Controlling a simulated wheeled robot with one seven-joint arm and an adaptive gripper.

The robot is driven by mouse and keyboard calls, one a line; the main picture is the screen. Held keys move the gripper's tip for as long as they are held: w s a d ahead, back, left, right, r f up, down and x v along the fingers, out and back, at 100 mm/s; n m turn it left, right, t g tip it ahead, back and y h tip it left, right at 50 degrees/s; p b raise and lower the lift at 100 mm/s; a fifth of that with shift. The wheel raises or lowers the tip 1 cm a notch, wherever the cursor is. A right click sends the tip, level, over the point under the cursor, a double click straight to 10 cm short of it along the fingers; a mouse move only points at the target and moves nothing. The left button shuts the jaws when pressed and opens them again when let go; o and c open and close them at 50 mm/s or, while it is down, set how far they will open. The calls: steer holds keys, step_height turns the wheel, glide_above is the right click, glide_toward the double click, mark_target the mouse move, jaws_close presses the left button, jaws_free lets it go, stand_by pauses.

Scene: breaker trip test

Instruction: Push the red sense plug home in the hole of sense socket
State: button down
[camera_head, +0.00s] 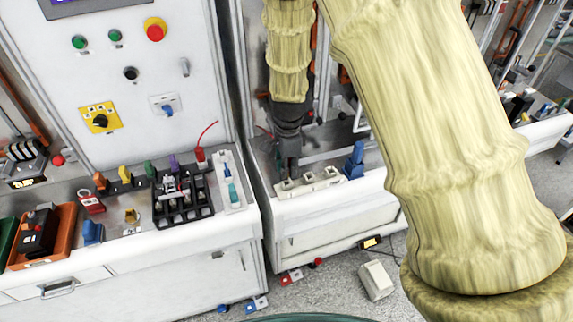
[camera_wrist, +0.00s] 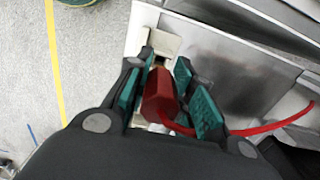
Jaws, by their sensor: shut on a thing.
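In the wrist view a red plug (camera_wrist: 158,96) sits between the two green-padded fingers of my gripper (camera_wrist: 165,88). My gripper is shut on it. A red lead runs from the plug to the right. A pale socket block (camera_wrist: 160,41) with a dark opening lies just beyond the plug's front end; I cannot tell how far the plug is in. In the head view my gripper (camera_head: 289,168) points down at a cream socket strip (camera_head: 318,181) on the right-hand bench edge. The plug is hidden there by the fingers.
A blue clamp-like part (camera_head: 355,160) stands just right of the strip. On the left bench are a black rack (camera_head: 184,213), a white tray (camera_head: 236,200) and an orange bin (camera_head: 62,247). Another red plug-like piece (camera_head: 200,154) with a red wire stands behind the rack.

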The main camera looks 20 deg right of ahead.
steer(key=shift+w+f, duration=0.1)
steer(key=shift+f, duration=0.45)
steer(key=shift+p, duration=0.65)
stand_by(1.5)
steer(key=shift+f+b, duration=0.55)
steer(key=shift+f, duration=0.75)
stand_by(0.5)
steer(key=c, duration=1.2)
jaws_free()
steer(key=shift+o, duration=0.2)
steer(key=shift+r, duration=0.15)
step_height(320, 180, up, 12)
steer(key=shift+d+f, duration=0.1)
steer(key=shift+d, duration=0.05)
